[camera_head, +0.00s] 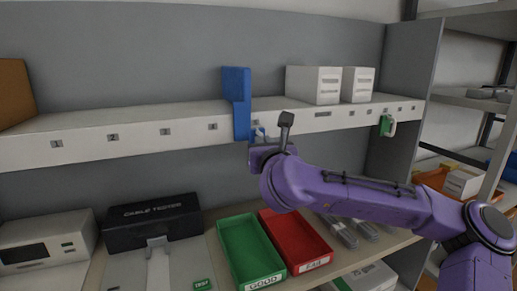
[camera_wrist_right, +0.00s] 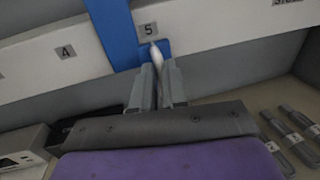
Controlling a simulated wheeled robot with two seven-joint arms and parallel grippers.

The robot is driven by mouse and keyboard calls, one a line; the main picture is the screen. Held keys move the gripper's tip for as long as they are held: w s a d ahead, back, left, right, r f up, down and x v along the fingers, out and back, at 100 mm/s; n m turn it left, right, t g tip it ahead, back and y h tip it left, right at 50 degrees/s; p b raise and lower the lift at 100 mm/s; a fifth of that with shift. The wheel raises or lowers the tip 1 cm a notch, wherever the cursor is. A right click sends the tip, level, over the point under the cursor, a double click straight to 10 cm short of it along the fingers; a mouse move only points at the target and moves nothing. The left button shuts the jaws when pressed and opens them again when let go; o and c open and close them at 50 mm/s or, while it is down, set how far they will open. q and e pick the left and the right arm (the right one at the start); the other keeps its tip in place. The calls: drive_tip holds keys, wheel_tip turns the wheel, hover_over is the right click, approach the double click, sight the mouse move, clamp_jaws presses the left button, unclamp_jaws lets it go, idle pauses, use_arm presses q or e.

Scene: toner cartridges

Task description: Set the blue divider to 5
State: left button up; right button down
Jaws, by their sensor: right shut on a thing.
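The blue divider (camera_head: 236,90) stands upright on the upper shelf, its lower part hanging over the front rail. In the right wrist view the divider's blue strip (camera_wrist_right: 113,33) is just left of the label 5 (camera_wrist_right: 148,30), and label 4 (camera_wrist_right: 65,52) is farther left. A blue foot below label 5 carries a white handle (camera_wrist_right: 157,58). My right gripper (camera_wrist_right: 159,78) is at the rail, its two grey fingers shut on this handle. In the head view the right gripper (camera_head: 259,139) partly hides the handle. My left gripper is not in view.
Two white boxes (camera_head: 314,86) stand on the shelf right of the divider. A brown block (camera_head: 14,92) is at the far left, and a green clip (camera_head: 387,126) is at the right end. A green tray (camera_head: 249,249) and red tray (camera_head: 296,240) sit below.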

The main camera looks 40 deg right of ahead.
drive_tip(key=shift+d+r, duration=0.1)
drive_tip(key=shift+d, duration=0.1)
drive_tip(key=c, duration=1.3)
unclamp_jaws()
drive_tip(key=shift+c, duration=0.2)
drive_tip(key=shift+o, duration=0.9)
drive_tip(key=shift+d, duration=0.2)
drive_tip(key=b+v, duration=0.4)
drive_tip(key=v, duration=0.6)
drive_tip(key=shift+s, duration=0.25)
drive_tip(key=shift+a, duration=0.15)
